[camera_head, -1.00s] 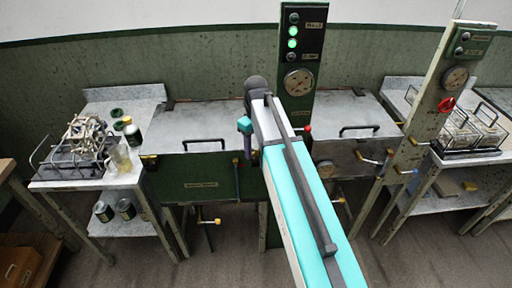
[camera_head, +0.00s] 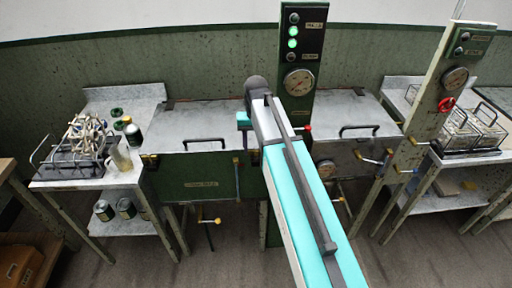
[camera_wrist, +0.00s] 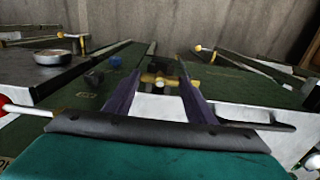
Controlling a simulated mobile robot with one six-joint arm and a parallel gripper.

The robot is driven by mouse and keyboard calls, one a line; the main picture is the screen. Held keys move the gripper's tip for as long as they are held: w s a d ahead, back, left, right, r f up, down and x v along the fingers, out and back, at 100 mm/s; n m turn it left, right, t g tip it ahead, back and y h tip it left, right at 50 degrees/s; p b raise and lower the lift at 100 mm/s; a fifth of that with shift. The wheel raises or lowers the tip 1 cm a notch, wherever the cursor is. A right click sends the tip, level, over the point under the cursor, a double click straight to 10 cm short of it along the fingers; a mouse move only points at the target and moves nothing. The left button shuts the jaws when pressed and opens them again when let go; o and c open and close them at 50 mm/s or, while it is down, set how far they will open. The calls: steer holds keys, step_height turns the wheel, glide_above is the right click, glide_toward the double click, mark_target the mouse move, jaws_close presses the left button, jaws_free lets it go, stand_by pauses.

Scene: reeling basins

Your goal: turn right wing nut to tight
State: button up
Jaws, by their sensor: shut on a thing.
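A brass-yellow wing nut (camera_wrist: 150,79) shows in the wrist view, between the two purple fingers of my gripper (camera_wrist: 160,77). The fingers are shut on it, one on each side. A dark block (camera_wrist: 160,67) is just behind the nut. In the head view my arm covers the fingers and the held nut; only a teal part of my wrist shows, beside the front right of the closed left basin (camera_head: 200,143). A small yellow fitting (camera_head: 237,160) is on that basin's front, left of my arm. How tight the nut is cannot be told.
A gauge panel (camera_head: 303,45) with green lights stands behind my arm. A second gauge post (camera_head: 437,100) stands at right. A left side table (camera_head: 75,184) bears a rack and jars. Yellow-tipped handles (camera_head: 212,221) stick out from the basins.

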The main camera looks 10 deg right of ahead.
mark_target(256, 150)
stand_by(0.3)
steer(key=o, duration=1)
steer(key=shift+o, duration=0.2)
steer(key=shift+r, duration=0.1)
step_height(256, 150, up, 14)
steer(key=p, duration=0.8)
steer(key=shift+f, duration=0.2)
